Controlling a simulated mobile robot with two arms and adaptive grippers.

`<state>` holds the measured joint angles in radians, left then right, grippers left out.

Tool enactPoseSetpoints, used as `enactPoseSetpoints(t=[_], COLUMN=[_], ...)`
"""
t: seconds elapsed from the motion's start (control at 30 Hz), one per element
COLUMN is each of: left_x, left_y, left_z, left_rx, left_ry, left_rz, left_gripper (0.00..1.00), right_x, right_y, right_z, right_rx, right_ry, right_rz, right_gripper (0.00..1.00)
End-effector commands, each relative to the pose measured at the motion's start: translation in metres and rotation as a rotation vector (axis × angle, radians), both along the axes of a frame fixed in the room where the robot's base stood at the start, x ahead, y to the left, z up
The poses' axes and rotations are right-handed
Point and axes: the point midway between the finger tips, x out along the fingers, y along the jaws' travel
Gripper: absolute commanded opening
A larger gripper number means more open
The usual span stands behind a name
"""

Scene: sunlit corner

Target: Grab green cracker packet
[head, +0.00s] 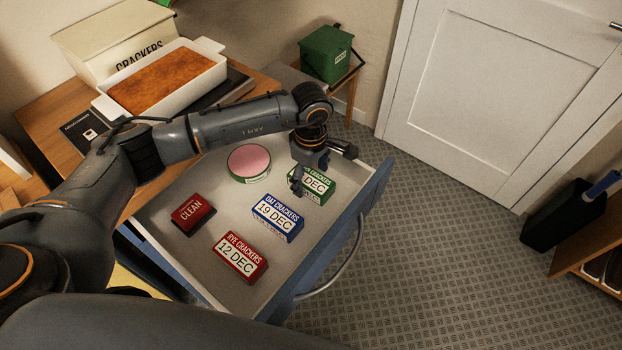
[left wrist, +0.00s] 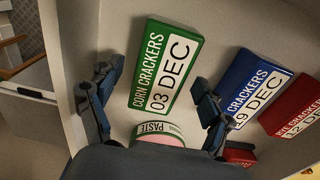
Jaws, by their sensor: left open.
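The green cracker packet (head: 318,187) lies in the open drawer (head: 189,257), near its far right corner. In the left wrist view the packet (left wrist: 167,68) reads "CORN CRACKERS 03 DEC". My left gripper (head: 312,172) is over the packet and partly hides it in the head view. In the left wrist view the left gripper (left wrist: 155,100) is open, its fingers on either side of the packet's near end, with nothing held. Whether the fingers touch the packet cannot be told. My right gripper is in neither view.
A blue oat cracker packet (head: 277,217), a red rye cracker packet (head: 240,258), a red "CLEAN" block (head: 193,214) and a round pink-topped paste tin (head: 248,163) share the drawer. A crackers box (head: 113,47) and loaf dish (head: 165,80) stand on the desk.

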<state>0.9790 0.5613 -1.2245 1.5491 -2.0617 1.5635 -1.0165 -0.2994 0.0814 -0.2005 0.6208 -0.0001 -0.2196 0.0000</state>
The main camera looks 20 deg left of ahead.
Motion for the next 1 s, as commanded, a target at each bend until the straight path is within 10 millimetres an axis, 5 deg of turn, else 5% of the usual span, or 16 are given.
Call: enactPoseSetpoints(t=[0.37,0.67,1.0], left_x=[0.0,0.0,0.0006], left_y=[-0.0005,-0.0002,-0.0003], left_z=[-0.0137,-0.0134,-0.0104], left_rx=[0.0,0.001,0.0], left_ry=[-0.001,0.0,-0.002], left_rz=[0.0,0.0,0.0], left_gripper=[0.79,0.18,0.15], right_x=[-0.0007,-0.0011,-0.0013], right_y=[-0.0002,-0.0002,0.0], right_z=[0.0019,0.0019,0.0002], right_rx=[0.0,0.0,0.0], right_ry=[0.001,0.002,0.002], right_rz=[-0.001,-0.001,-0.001], right_gripper=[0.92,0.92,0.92])
